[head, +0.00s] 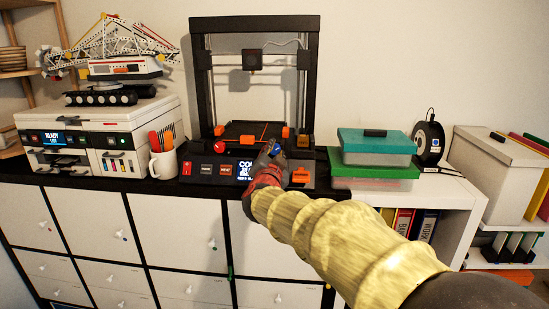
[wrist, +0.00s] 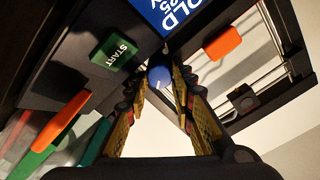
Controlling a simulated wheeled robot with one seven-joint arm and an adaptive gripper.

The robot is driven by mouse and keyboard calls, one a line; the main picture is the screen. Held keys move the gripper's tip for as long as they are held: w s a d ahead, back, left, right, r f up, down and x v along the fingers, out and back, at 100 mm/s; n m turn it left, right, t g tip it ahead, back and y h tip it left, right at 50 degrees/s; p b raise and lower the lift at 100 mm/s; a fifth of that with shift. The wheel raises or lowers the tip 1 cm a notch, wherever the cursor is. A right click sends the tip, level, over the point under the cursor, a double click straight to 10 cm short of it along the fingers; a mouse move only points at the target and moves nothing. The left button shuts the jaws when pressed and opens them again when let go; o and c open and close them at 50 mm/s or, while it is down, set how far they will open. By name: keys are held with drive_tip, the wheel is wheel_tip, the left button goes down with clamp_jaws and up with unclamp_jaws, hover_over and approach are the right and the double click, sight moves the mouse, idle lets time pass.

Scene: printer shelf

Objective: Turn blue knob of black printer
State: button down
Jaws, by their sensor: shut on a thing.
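The black printer (head: 195,110) stands on the cabinet top, with an open frame and a front panel of buttons and a lit screen (head: 246,170). In the wrist view, the blue knob (wrist: 160,76) sits between the two fingertips, beside the blue screen (wrist: 172,14) and the green START button (wrist: 114,52). My gripper (head: 270,158) is at the panel, just right of the screen, and it is shut on the knob. In the head view my gripper and arm mostly hide the knob.
A white printer (head: 95,128) with a crane model on top and a mug (head: 163,162) stand to the left. Teal (head: 376,143) and green (head: 370,171) lidded boxes are close on the right. An orange part (head: 300,176) lies on the panel beside my gripper.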

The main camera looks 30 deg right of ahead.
idle(0.4)
drive_tip(key=c, duration=1.5)
unclamp_jaws()
drive_tip(key=v, duration=0.8)
